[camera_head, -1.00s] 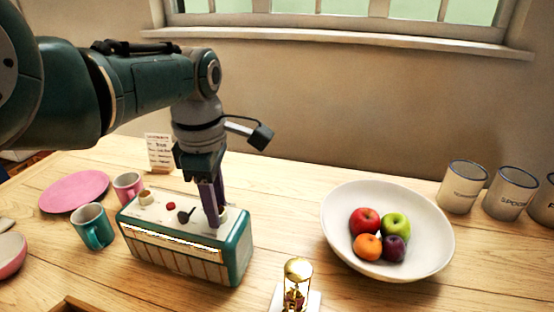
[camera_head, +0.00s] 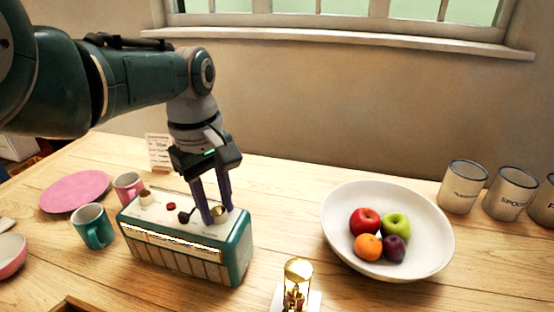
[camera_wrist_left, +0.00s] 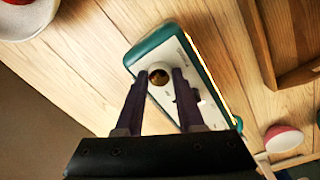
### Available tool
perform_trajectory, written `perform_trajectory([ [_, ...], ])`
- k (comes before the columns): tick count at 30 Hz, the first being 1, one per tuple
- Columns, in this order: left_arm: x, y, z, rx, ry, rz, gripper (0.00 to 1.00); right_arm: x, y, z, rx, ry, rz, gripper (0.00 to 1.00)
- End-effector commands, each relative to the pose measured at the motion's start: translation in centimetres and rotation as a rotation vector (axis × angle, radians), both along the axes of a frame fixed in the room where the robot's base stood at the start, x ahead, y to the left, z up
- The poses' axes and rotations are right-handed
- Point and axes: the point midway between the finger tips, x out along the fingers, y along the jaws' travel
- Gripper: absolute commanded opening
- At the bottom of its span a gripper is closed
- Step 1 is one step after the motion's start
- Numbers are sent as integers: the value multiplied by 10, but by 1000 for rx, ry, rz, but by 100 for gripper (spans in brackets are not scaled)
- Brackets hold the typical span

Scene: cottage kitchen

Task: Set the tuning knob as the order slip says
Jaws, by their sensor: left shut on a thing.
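A teal and cream radio (camera_head: 190,250) stands on the wooden table, its controls on top. The tuning knob (camera_wrist_left: 159,76), round and brass-coloured, sits near the radio's right end in the head view. My left gripper (camera_head: 217,214) points down with its dark fingers on either side of this knob, shut on it. The wrist view also shows the two fingertips at the knob's sides. A cream knob, a red button and a dark lever sit farther left on the radio. The order slip (camera_head: 158,151) stands behind the radio; its text is too small to read. My right gripper is out of view.
A pink mug (camera_head: 128,186), a teal mug (camera_head: 93,229) and a pink plate (camera_head: 74,191) are left of the radio. A fruit bowl (camera_head: 336,243) and a brass-topped object (camera_head: 298,270) stand to the right. Labelled canisters (camera_head: 463,188) are farther right.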

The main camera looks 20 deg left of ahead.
Motion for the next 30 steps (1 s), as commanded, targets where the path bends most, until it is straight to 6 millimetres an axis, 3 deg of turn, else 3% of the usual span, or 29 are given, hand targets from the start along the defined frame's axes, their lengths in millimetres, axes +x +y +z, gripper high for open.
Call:
perform_trajectory([
  [30,1,1,-2,0,0,-964,0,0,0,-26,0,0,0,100],
])
